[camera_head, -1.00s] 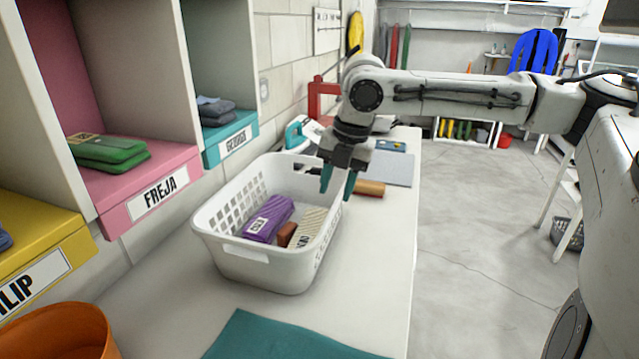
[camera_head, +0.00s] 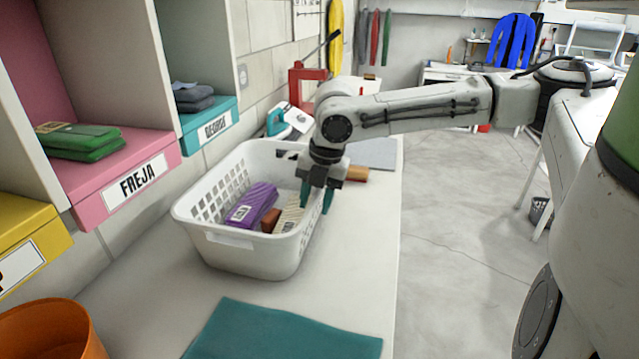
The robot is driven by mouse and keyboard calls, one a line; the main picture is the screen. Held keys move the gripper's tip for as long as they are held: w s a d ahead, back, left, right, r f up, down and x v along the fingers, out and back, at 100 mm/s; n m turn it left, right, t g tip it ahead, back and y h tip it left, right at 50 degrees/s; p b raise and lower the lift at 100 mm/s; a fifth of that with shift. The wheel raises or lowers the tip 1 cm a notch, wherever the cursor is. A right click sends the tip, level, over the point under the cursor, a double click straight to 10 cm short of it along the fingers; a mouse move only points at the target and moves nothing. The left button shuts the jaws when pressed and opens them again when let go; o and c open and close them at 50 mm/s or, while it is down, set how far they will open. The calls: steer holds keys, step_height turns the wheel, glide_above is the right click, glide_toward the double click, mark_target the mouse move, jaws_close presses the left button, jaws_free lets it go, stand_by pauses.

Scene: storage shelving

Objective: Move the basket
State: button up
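The white plastic basket (camera_head: 245,257) stands upright on the pale worktop in the middle left. Inside it lie a purple folded cloth (camera_head: 251,204), a small brown block (camera_head: 271,220) and a cream striped item (camera_head: 290,214). My gripper (camera_head: 316,206) points down at the basket's right rim with its two teal fingers apart. The left finger appears inside the basket and the right finger outside, with the rim between them. I cannot tell whether either finger touches the rim.
A teal cloth (camera_head: 283,330) lies on the worktop in front, and an orange bowl (camera_head: 50,332) is at the lower left. Labelled cubbies with a pink box (camera_head: 120,180) line the left. An iron (camera_head: 290,121) and a red stand (camera_head: 308,78) are behind the basket.

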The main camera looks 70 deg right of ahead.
steer(key=shift+w+f, duration=0.15)
steer(key=shift+f, duration=0.6)
steer(key=shift+w+f, duration=0.1)
steer(key=shift+f, duration=0.6)
steer(key=shift+c, duration=0.4)
jaws_close()
